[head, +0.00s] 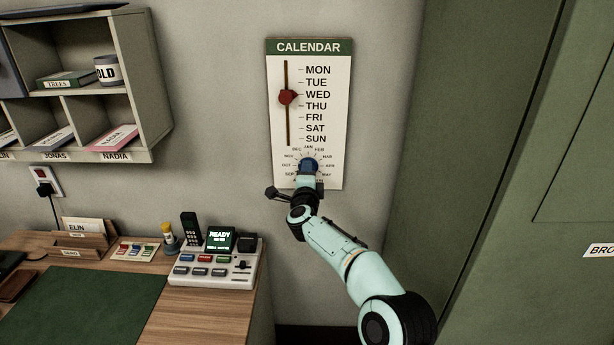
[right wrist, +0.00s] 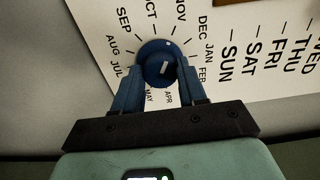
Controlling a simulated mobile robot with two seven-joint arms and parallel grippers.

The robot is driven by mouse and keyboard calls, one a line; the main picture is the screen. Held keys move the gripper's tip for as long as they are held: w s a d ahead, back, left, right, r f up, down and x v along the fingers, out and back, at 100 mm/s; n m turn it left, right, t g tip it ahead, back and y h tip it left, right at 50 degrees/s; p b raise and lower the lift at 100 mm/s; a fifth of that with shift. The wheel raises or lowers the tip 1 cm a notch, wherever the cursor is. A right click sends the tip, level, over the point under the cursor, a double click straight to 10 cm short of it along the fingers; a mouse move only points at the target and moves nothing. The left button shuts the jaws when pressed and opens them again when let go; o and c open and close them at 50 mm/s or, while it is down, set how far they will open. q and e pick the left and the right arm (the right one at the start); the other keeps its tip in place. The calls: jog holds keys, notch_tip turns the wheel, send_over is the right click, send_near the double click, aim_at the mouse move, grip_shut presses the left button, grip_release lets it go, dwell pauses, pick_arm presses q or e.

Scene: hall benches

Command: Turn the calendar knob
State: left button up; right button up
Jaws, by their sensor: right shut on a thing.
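The calendar (head: 275,120) hangs on the wall and has a green header. Its round blue knob (head: 308,165) sits low on it, inside a ring of month names. My right gripper (head: 307,172) is at the knob. In the right wrist view, the fingers of the right gripper (right wrist: 159,72) are shut on the two sides of the blue knob (right wrist: 155,52). A white mark shows on the knob's face; I cannot tell which month it marks. A red pointer (head: 286,97) on the vertical slot stands level with WED. My left gripper is not in view.
A wooden desk (head: 215,313) at lower left carries a button console (head: 213,272) and a green mat (head: 100,305). A shelf (head: 150,75) hangs at upper left. A green cabinet (head: 480,130) stands on the right. The wall around the calendar is clear.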

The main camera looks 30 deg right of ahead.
jog(key=shift+r, duration=0.15)
jog(key=o, duration=1.1)
jog(key=shift+c, duration=0.2)
jog(key=b+v, duration=0.4)
jog(key=v, duration=0.9)
jog(key=shift+s, duration=0.2)
